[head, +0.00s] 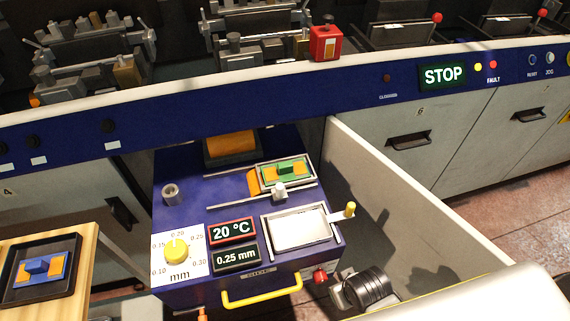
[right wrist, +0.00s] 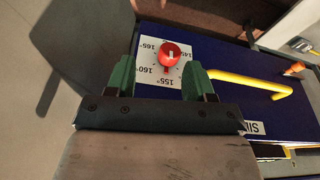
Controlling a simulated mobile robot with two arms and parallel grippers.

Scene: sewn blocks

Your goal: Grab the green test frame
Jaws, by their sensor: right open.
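The green test frame (head: 269,176) lies in a slot on top of the blue pull-out unit (head: 185,222) in the head view. It has a green block raised in its middle and an orange patch at its left. Beyond the fingers is a red knob (right wrist: 170,54) on a white temperature dial. The green frame is not in the right wrist view. My left gripper is in neither view.
The unit also carries a yellow mm dial (head: 177,250), a white tray (head: 300,231) with a yellow-tipped lever, and a yellow front handle (head: 262,291). A pale panel (head: 400,200) rises at its right. A blue frame (head: 40,268) sits in a black tray at left.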

